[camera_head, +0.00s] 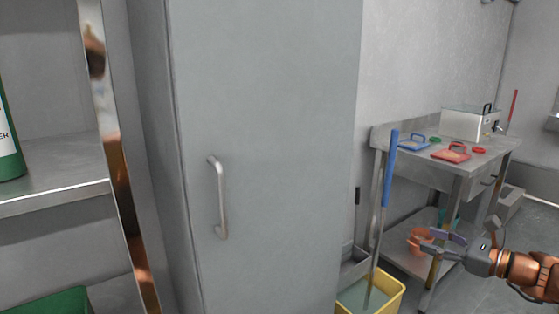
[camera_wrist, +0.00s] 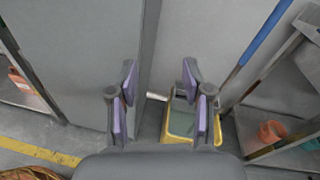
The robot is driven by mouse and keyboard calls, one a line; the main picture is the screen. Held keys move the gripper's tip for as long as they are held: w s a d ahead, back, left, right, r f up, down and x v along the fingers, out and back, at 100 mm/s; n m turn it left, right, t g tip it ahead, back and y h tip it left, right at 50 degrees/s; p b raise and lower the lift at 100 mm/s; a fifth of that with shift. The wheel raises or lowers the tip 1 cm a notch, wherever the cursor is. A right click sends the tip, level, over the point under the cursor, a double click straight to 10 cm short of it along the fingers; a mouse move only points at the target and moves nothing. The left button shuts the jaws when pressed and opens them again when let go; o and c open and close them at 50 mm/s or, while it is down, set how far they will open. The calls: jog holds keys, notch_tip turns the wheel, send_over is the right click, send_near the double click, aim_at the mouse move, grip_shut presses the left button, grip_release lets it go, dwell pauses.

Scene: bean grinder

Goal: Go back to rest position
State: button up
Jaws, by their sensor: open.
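My gripper (camera_head: 442,244) is at the lower right of the head view, at the end of my orange and grey arm. Its fingers are spread and hold nothing. In the wrist view my gripper (camera_wrist: 160,86) shows two purple-padded fingers standing well apart. Between and beyond them are the grey cabinet's side and a yellow bucket on the floor. The gripper is in front of the steel table in the head view and touches nothing that I can see.
A tall grey cabinet (camera_head: 270,120) with a handle (camera_head: 218,197) fills the middle. A yellow bucket (camera_head: 392,297) with a blue-handled mop (camera_head: 389,165) stands beside it. The steel table (camera_head: 498,147) carries red and blue items and a metal box (camera_head: 466,124). A shelf (camera_head: 55,186) is at left.

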jog(key=s+a+r+n+g+p, duration=0.3)
jog(key=s+a+n+g+p, duration=0.15)
jog(key=a, duration=0.45)
jog(key=s+a+r+n+g+p, duration=0.3)
jog(key=a+n, duration=0.2)
jog(key=a, duration=0.4)
jog(key=s+a+r+n+g+p, duration=0.25)
jog(key=s+a+n+g, duration=0.2)
jog(key=a, duration=0.45)
jog(key=s+a+r+n+g+h+p, duration=0.25)
jog(key=s+n+h+p, duration=0.35)
jog(key=s, duration=0.5)
jog(key=s+d+r+n+h+p, duration=0.2)
jog(key=s+d+n+h+p, duration=0.2)
jog(key=s, duration=0.6)
jog(key=shift+d+r+n+p, duration=0.35)
jog(key=shift+d+n+p, duration=0.8)
jog(key=shift+p, duration=0.45)
jog(key=shift+d+g, duration=0.1)
jog(key=shift+g, duration=0.15)
